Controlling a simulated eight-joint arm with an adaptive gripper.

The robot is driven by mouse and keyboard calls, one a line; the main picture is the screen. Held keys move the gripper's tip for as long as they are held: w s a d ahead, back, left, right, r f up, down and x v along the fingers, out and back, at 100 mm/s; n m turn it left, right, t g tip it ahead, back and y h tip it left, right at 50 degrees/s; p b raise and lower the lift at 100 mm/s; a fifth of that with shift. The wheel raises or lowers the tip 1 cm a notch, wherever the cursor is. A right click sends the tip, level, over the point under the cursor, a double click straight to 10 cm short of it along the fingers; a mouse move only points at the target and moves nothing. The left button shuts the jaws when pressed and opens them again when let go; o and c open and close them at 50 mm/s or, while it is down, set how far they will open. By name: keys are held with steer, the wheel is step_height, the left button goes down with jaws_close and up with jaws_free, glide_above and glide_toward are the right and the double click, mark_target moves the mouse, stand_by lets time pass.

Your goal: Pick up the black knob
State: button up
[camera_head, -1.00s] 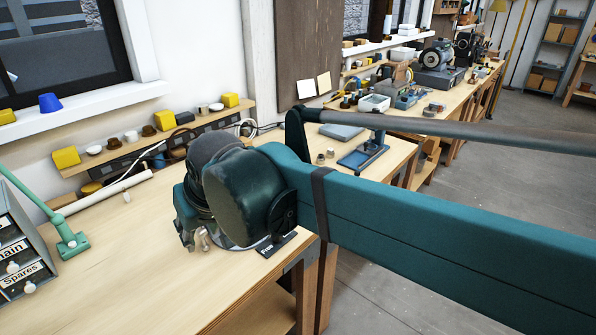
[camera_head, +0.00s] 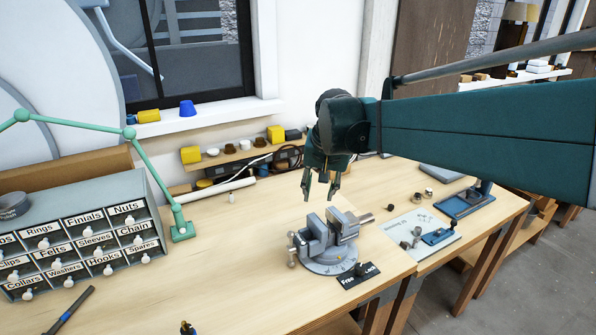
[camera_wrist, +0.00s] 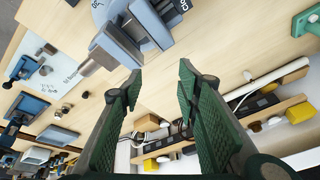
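My gripper (camera_head: 320,187) is open and empty, pointing down above the bench behind the grey vise (camera_head: 331,255). In the wrist view its green fingers (camera_wrist: 160,76) are spread, with bare bench between the tips. A small black knob (camera_head: 360,269) shows in the head view on the black Free/Lock plate at the vise's front; my gripper is above and behind it. Small dark parts (camera_head: 416,236) lie on a white sheet right of the vise, and I cannot tell whether one is a knob. In the wrist view the vise (camera_wrist: 128,38) is at the top.
A labelled drawer cabinet (camera_head: 85,240) and a green lamp arm (camera_head: 180,224) stand at the left. A shelf (camera_head: 225,160) with yellow blocks and small parts runs along the wall. A blue stand (camera_head: 463,205) is at the right. The bench left of the vise is mostly clear.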

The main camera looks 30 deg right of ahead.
steer(key=w+d+m+g+p, duration=0.1)
steer(key=w+d+m+p, duration=0.3)
steer(key=d, duration=0.6)
steer(key=m+g+y+p, duration=0.1)
steer(key=m+g+p, duration=0.2)
steer(key=m+p, duration=0.4)
glide_above(392, 205)
step_height(392, 205, down, 16)
steer(key=shift+s+a+f+n+p, duration=0.1)
steer(key=shift+a+f+n+p, duration=0.15)
steer(key=shift+n+p, duration=0.15)
steer(key=shift+f, duration=1.3)
